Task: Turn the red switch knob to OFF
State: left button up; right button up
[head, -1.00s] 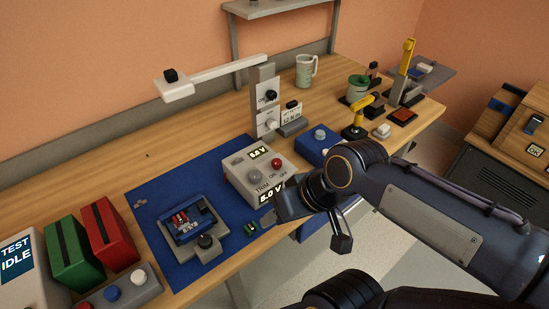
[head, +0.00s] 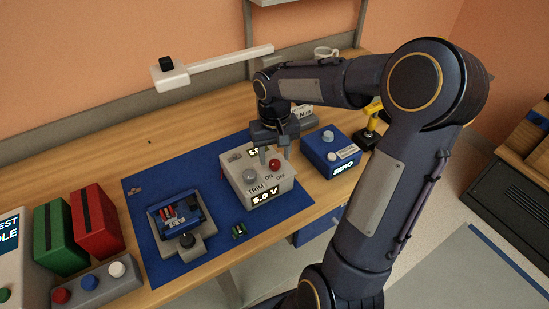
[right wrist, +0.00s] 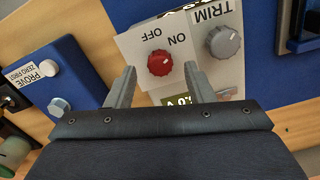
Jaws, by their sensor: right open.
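The red switch knob (head: 275,165) is on the top of a light grey power box (head: 236,178), beside a grey TRIM knob (head: 250,175). It also shows in the right wrist view (right wrist: 160,62), with ON and OFF printed next to it. I cannot tell for sure where its pointer mark aims. The box's front display reads 5.0 V. My right gripper (head: 276,154) is open, pointing down over the box. In the right wrist view its fingers (right wrist: 158,80) stand on either side of the red knob, apart from it. My left gripper is not in view.
A blue ZERO box (head: 325,150) stands close to the right of the power box. On the blue mat (head: 150,260) are a fixture with a blue module (head: 180,215) and a small green part (head: 239,231). Green and red bins and a button bar (head: 95,285) stand at left.

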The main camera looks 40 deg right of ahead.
jog(key=shift+f, duration=1.2)
jog(key=c, duration=1)
jog(key=n+p, duration=0.1)
jog(key=n, duration=0.4)
jog(key=shift+r+n, duration=0.1)
jog(key=shift+n, duration=0.3)
jog(key=n+p, duration=0.1)
jog(key=n, duration=0.4)
jog(key=shift+n, duration=0.7)
